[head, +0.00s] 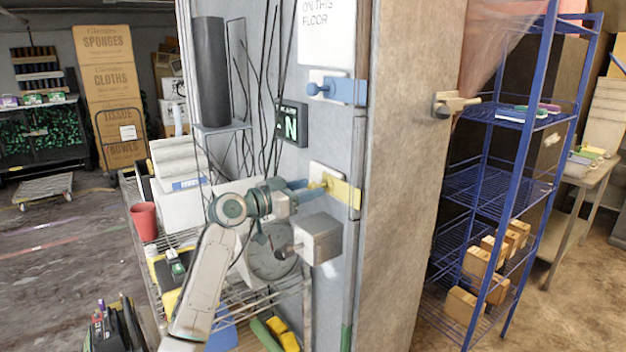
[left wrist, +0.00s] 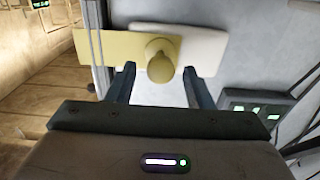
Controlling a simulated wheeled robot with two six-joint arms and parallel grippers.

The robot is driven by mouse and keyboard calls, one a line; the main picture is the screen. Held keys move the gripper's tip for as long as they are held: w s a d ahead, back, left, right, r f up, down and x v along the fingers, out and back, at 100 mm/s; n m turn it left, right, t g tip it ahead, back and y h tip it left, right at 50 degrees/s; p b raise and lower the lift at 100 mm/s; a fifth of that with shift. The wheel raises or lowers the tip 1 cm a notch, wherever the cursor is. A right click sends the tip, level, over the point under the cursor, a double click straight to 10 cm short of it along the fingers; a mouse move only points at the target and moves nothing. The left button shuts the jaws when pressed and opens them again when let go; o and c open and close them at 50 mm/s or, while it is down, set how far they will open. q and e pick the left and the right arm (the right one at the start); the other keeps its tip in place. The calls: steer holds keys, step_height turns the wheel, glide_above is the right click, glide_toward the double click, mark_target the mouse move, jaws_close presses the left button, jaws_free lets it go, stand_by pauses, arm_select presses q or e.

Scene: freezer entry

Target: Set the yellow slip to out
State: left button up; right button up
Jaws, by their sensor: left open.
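The yellow slip (head: 344,193) is a flat tab with a round knob, on a white plate (head: 318,172) on the grey wall panel. It reaches right toward the panel's corner edge. In the left wrist view, the slip (left wrist: 108,47) extends left from the knob (left wrist: 161,58). The white plate (left wrist: 205,50) lies behind it. My left gripper (head: 311,187) is open at the knob. In the left wrist view its two fingers (left wrist: 159,75) stand either side of the knob with gaps; contact is not clear. My right gripper is not in view.
A similar blue slip (head: 347,91) sits above on the same panel. A black display (head: 291,123) and a grey box (head: 319,238) flank the arm. A wire cart (head: 290,288) with goods stands below. A blue shelf rack (head: 512,190) is at right.

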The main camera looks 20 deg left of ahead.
arm_select(q)
steer(key=shift+x, duration=1.05)
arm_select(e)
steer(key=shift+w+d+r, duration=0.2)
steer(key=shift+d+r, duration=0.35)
